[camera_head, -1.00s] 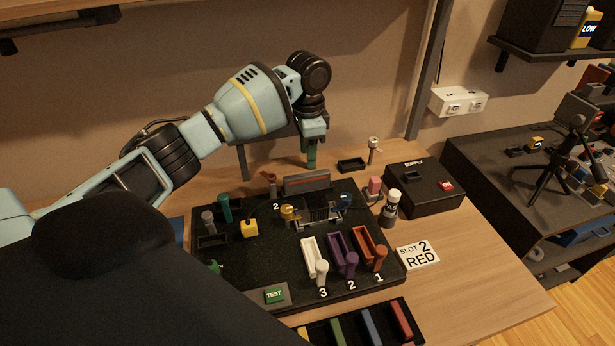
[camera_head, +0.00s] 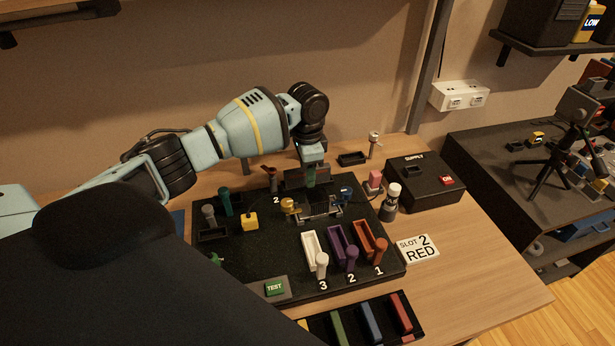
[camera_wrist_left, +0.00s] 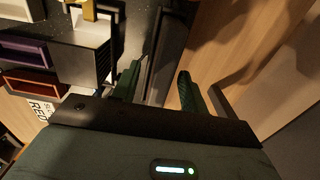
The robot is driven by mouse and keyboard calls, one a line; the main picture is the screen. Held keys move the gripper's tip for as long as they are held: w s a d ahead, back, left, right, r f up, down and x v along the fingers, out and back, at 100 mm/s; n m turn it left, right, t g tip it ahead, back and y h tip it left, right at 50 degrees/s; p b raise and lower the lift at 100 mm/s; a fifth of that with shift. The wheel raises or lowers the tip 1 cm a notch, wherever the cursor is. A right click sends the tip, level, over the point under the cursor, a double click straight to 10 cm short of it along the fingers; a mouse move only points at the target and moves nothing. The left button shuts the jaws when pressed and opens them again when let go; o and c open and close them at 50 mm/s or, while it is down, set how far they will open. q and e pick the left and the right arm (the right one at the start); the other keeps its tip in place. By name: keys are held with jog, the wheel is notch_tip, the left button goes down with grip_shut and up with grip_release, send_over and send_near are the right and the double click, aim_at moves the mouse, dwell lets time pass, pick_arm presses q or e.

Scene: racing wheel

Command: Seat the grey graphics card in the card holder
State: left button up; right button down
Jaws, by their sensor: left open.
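A dark grey slab (camera_head: 293,180), which looks like the graphics card, stands at the back edge of the black board, partly hidden by my left gripper (camera_head: 311,180). In the left wrist view the slab (camera_wrist_left: 168,58) runs between the open fingers of the left gripper (camera_wrist_left: 157,82); I cannot tell whether they touch it. A finned grey block with pale metal parts (camera_head: 320,207) sits just in front of it on the board. I cannot clearly make out which part is the card holder. My right gripper is not in view.
The black board (camera_head: 250,270) carries white, purple and orange troughs with levers, a yellow block (camera_head: 250,221) and a green TEST button (camera_head: 275,287). A supply box (camera_head: 425,184) and a bottle (camera_head: 390,205) stand to the right. A "SLOT 2 RED" card (camera_head: 417,249) lies beside the board.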

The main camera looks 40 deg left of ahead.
pick_arm(q)
grip_shut()
dwell(0.4)
